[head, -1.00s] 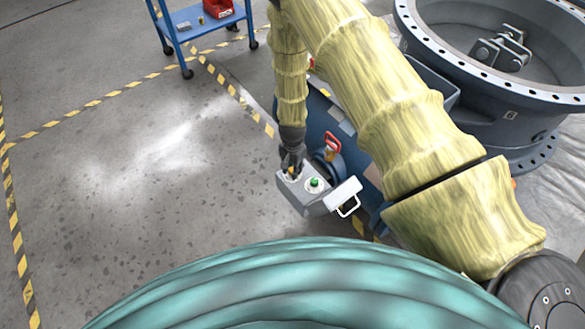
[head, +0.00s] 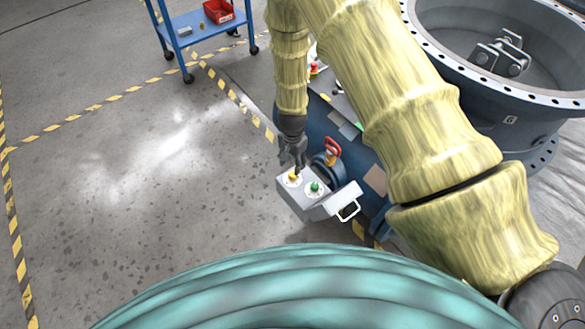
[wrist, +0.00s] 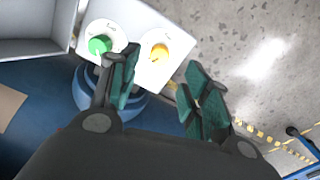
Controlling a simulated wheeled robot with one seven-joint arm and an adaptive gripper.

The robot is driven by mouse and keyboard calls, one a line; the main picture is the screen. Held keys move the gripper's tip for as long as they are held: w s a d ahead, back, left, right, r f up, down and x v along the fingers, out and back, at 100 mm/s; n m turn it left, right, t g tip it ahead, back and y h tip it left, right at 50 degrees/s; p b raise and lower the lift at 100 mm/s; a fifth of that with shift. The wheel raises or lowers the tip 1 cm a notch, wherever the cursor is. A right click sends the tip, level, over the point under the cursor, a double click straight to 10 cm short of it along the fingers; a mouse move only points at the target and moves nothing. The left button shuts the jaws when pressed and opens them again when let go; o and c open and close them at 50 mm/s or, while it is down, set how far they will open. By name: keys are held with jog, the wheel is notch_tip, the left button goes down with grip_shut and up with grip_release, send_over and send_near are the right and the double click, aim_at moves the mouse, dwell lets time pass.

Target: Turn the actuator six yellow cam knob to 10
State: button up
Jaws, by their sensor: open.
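The yellow cam knob (head: 293,176) sits on a white round dial on the grey actuator box (head: 300,199). In the wrist view the yellow knob (wrist: 159,53) shows beyond my fingertips, roughly between their lines. A green knob (head: 315,187) on its own white dial is beside it; it also shows in the wrist view (wrist: 99,45). My gripper (head: 293,160) is just behind and above the yellow knob in the head view. In the wrist view my gripper (wrist: 160,85) is open, with nothing between its teal-padded fingers. The dial numbers are too small to read.
An open white lid or cover (head: 342,202) stands on the box's right side. A red handle (head: 332,151) rises close behind the box. The large grey valve body (head: 510,122) is at the right. Floor to the left is clear, with a blue cart (head: 205,22) at the back.

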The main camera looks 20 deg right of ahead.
aim_at(292, 174)
jog(key=shift+r, duration=2.5)
